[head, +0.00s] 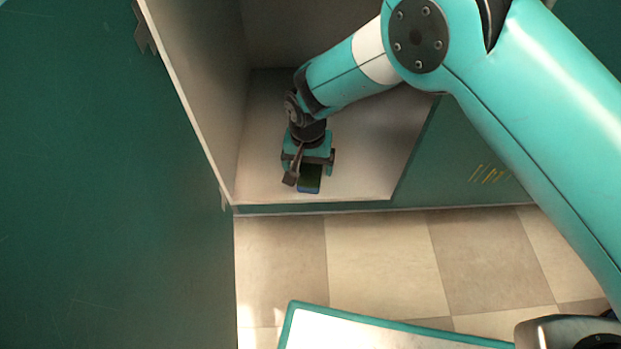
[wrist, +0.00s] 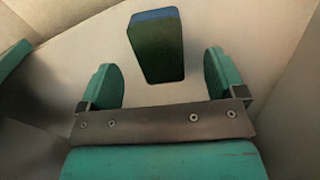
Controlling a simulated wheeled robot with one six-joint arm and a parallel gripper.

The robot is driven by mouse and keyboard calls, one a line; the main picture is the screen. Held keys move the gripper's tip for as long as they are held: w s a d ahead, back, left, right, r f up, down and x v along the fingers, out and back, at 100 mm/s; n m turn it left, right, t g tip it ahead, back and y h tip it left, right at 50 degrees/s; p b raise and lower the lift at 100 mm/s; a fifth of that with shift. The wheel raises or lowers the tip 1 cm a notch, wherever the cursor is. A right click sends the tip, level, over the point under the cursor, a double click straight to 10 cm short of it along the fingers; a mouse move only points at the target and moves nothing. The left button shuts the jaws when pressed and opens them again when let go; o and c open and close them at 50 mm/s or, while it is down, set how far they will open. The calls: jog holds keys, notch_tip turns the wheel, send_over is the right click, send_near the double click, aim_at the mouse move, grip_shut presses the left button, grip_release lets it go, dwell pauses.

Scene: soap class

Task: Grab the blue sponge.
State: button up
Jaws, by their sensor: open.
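The sponge (head: 310,180) lies on the floor of the open cabinet, close to its front edge. It shows a dark green face and a blue edge. In the wrist view the sponge (wrist: 156,48) lies just beyond the fingertips, roughly centred between them, with its blue end farthest away. My gripper (wrist: 163,72) is open and empty, with a teal finger on either side and clear space between each finger and the sponge. In the head view my gripper (head: 308,168) is low in the cabinet and hides part of the sponge.
The cabinet floor (head: 365,160) is otherwise bare. The cabinet's side wall (head: 195,95) stands to the left, and a large green door panel (head: 100,190) is beside it. A green front panel (head: 455,160) is at the right. Below lies the tiled room floor (head: 375,260).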

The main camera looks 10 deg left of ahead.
aim_at(309, 176)
jog(key=shift+d+f+b, duration=0.1)
jog(key=shift+f+b, duration=2.25)
jog(key=shift+f, duration=0.4)
jog(key=shift+r, duration=0.1)
jog(key=c, duration=1)
